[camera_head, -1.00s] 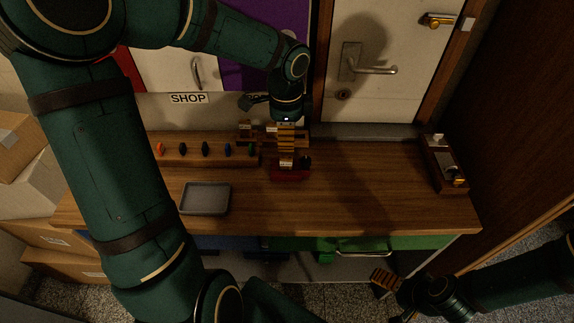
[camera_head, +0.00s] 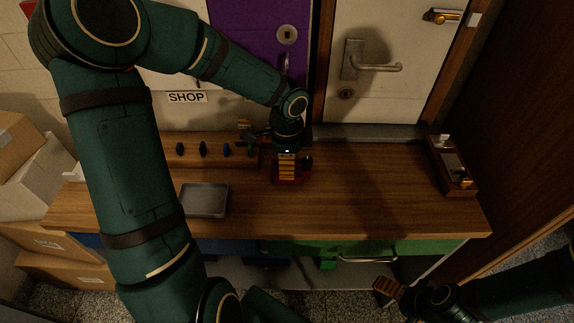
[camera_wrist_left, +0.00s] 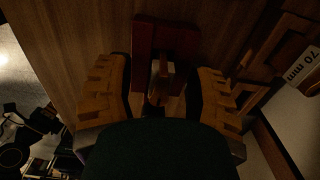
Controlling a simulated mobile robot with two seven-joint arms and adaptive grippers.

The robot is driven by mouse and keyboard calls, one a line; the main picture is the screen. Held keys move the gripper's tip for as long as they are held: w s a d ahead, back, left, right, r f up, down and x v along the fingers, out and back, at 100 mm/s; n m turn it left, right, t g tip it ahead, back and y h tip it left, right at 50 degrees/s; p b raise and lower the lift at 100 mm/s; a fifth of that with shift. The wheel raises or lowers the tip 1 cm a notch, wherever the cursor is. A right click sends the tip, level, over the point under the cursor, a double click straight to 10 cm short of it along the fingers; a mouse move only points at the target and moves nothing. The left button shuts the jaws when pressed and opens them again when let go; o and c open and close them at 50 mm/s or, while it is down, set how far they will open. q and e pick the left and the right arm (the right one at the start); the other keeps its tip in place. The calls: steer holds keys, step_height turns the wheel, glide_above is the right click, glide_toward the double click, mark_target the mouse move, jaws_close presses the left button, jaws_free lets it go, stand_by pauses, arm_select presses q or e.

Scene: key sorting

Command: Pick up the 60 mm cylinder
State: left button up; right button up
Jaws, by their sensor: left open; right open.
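My left gripper (camera_head: 287,166) is open over a small red block (camera_head: 277,179) on the workbench. In the left wrist view, the open fingers (camera_wrist_left: 165,95) stand either side of a small brownish metal piece (camera_wrist_left: 157,80). This piece sits at the red block (camera_wrist_left: 183,42), with a gap to each finger. It may be the cylinder, but I cannot read its size. A label reading "70 mm" (camera_wrist_left: 302,65) shows at the right of the wrist view; no 60 mm label is readable. My right gripper (camera_head: 388,289) is open and empty, in front of the bench.
A grey tray (camera_head: 204,200) lies left of the red block. Behind it is a wooden rack (camera_head: 190,161) with several coloured keys. A wooden holder (camera_head: 450,165) stands at the bench's right end. The bench top (camera_head: 375,195) between is clear.

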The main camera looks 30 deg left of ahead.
arm_select(q)
steer(key=shift+c, duration=0.3)
jaws_close()
